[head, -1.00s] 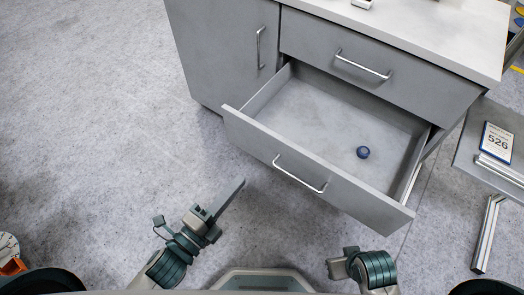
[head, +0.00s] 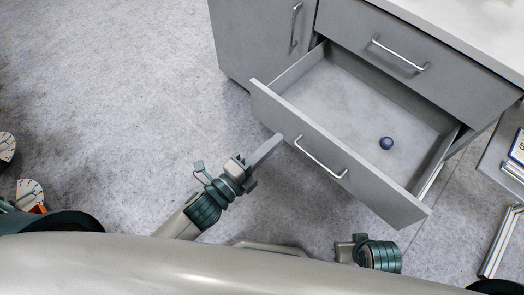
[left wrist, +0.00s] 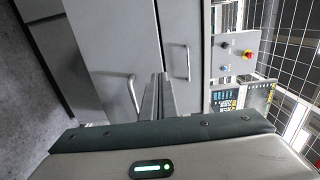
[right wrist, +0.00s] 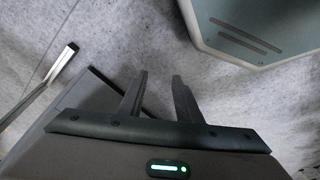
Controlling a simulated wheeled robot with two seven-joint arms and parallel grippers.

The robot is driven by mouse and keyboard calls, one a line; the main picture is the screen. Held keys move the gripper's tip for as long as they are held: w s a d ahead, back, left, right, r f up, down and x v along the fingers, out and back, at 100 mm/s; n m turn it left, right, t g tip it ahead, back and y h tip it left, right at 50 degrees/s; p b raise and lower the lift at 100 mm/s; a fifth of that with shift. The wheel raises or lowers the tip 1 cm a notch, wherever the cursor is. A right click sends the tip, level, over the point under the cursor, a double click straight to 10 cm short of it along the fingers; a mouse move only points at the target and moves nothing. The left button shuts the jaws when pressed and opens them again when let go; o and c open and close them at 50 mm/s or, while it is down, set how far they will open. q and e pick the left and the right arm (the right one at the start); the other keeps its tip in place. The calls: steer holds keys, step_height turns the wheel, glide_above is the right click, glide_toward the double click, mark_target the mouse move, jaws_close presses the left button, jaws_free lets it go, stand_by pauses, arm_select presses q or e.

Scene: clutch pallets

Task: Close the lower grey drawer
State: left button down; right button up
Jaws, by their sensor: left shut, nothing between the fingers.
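The lower grey drawer (head: 385,185) is pulled well out of the grey cabinet, with a bar handle (head: 320,160) on its front. A small round dark blue object (head: 386,143) lies inside it. My left gripper (head: 272,147) is shut and empty. Its tip is at the left part of the drawer front, left of the handle; I cannot tell whether it touches. In the left wrist view the closed fingers (left wrist: 158,92) point towards grey fronts with handles. My right gripper (right wrist: 160,85) is open and empty in the right wrist view; its fingers are hidden in the head view.
The upper drawer (head: 410,55) and the cabinet door (head: 262,45) are shut. At the right stands a grey surface with a sign (head: 518,150) and metal profiles (head: 500,240).

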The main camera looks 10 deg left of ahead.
mark_target(300, 119)
arm_select(q)
steer(key=x, duration=0.6)
steer(key=shift+w+d, duration=0.15)
steer(key=shift+w, duration=0.05)
steer(key=shift+w+d, duration=0.25)
steer(key=shift+w, duration=0.1)
arm_select(e)
steer(key=shift+f, duration=0.75)
arm_select(q)
steer(key=shift+w+d, duration=0.1)
arm_select(e)
steer(key=shift+w+r, duration=0.1)
steer(key=shift+r, duration=0.1)
